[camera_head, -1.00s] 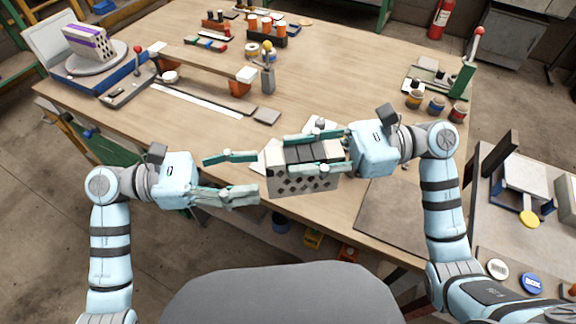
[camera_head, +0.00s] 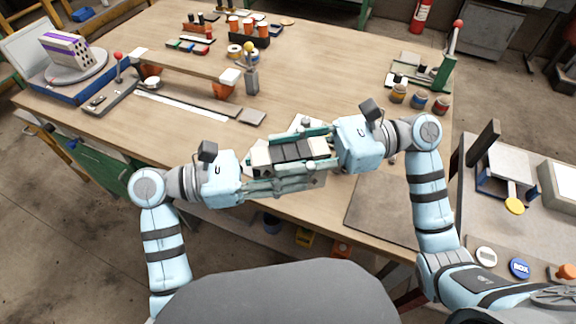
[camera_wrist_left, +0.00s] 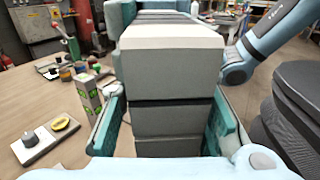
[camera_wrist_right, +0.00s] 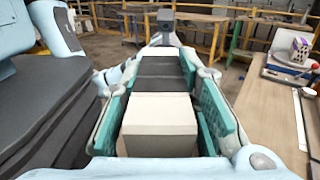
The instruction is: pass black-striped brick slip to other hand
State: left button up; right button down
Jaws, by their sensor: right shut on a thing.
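The black-striped brick slip (camera_head: 262,156) is a pale block with dark bands, held level in the air between my two hands near the table's front edge. My right gripper (camera_head: 280,156) is shut on it from the right, with its fingers along the long sides. My left gripper (camera_head: 290,172) has come in from the left, and its fingers lie on either side of the same block. In the left wrist view, the block's end (camera_wrist_left: 172,62) stands between the fingers with a narrow gap at each side. The right wrist view shows its other end (camera_wrist_right: 160,118) between the pads.
A purple-striped brick (camera_head: 66,48) stands on a round turntable at the back left. A lever post (camera_head: 251,75), coloured jars (camera_head: 419,102) and a green lever stand (camera_head: 445,72) are on the table (camera_head: 320,75). A side bench (camera_head: 455,210) is at the right.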

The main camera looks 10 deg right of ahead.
jog(key=c, duration=1.2)
grip_release()
jog(key=shift+s, duration=0.1)
jog(key=shift+o, duration=0.2)
